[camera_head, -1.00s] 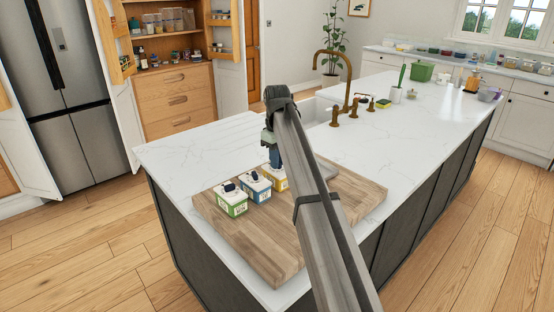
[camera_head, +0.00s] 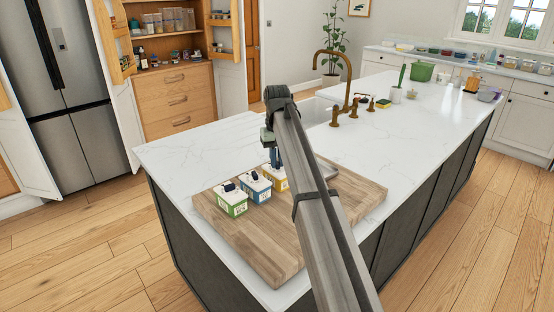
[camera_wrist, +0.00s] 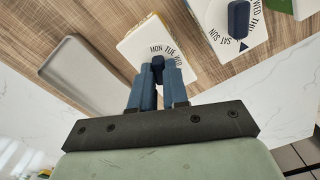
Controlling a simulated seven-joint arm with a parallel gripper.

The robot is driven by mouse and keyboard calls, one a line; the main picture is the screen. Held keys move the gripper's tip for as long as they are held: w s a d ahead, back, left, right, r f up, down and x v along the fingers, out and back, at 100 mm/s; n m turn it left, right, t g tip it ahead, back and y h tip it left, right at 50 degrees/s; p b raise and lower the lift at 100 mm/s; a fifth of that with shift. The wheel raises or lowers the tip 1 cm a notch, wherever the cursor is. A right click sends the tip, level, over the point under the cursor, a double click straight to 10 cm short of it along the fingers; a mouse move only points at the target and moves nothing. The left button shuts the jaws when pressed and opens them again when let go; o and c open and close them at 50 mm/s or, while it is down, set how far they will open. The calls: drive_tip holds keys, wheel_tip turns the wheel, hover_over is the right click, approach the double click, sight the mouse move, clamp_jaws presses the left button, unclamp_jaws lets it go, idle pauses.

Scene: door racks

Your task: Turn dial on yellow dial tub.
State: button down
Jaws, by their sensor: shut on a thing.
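The yellow dial tub (camera_head: 281,185) stands on the wooden board, the rightmost of three tubs in a row, partly hidden behind my arm in the head view. The fingers hide most of the knob. The gripper also shows in the head view (camera_head: 273,158).
The blue tub (camera_head: 256,187) and green tub (camera_head: 231,199) stand close by on the wooden board (camera_head: 270,245). A grey tray (camera_wrist: 82,75) lies on the other side of the yellow tub. The white counter around the board is clear.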

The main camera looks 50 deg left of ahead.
idle(0.3)
drive_tip(key=c, duration=1.1)
unclamp_jaws()
wheel_tip(320, 180, up, 14)
drive_tip(key=shift+f, duration=0.1)
